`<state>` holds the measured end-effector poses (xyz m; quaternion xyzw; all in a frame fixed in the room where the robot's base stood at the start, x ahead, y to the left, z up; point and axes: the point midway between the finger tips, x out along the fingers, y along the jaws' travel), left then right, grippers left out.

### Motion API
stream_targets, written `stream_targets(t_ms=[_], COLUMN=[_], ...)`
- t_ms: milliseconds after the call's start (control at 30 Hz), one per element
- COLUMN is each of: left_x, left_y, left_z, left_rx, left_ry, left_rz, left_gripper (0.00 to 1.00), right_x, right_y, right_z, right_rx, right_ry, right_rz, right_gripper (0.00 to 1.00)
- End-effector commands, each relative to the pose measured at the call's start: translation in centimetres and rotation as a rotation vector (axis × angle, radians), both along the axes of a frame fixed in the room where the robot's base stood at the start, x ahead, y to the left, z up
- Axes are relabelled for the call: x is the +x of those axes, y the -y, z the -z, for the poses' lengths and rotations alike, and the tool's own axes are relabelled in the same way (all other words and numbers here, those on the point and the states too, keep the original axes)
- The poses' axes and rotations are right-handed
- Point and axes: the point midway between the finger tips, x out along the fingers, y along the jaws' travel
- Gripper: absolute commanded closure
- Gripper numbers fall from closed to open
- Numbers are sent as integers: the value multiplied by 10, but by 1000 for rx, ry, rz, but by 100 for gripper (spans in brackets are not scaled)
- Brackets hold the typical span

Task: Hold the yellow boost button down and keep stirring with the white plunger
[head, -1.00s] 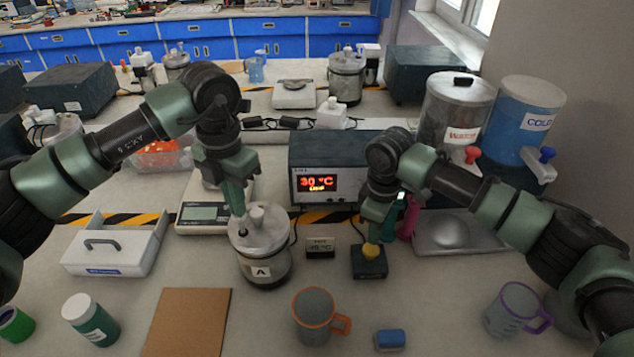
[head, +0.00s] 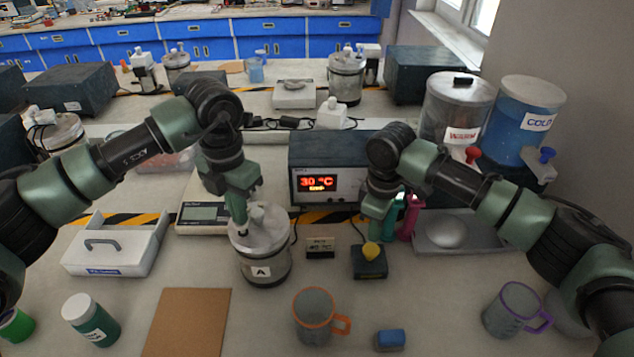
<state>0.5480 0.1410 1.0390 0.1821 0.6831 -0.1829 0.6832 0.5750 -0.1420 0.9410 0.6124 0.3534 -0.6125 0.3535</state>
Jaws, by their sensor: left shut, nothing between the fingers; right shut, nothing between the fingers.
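The steel vessel labelled A (head: 264,267) stands mid-table with a grey lid. A pale upright knob (head: 257,214), seemingly the white plunger, rises from the lid. My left gripper (head: 241,222) is shut and points down at the lid just left of this knob; its tips hide what lies beneath them. The yellow boost button (head: 371,251) sits on a dark box (head: 369,267) right of the vessel. My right gripper (head: 374,236) is shut, with its tips right over the button. I cannot tell whether they touch it or whether it is pressed.
A heater unit (head: 316,182) reading 30 °C stands behind. A small sign (head: 321,247) stands between vessel and button box.

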Motion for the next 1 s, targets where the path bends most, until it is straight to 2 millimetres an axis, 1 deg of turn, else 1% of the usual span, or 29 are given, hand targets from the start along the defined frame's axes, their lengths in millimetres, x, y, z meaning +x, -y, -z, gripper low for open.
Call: stream_targets(t_ms=[200,400,567,800,1000], left_x=[0,0,0,0,0], left_y=[0,0,0,0,0], left_z=[12,10,1,-22,-25], left_rx=[1,1,1,1,0], left_ry=[-2,0,0,0,-1], left_rz=[0,-1,-1,-1,-1], left_gripper=[100,100,100,100,100], right_x=[0,0,0,0,0], right_y=[0,0,0,0,0], right_z=[0,0,0,0,0], right_rx=[0,0,0,0,0], right_ry=[0,0,0,0,0], right_rz=[0,0,0,0,0], right_gripper=[100,100,100,100,100])
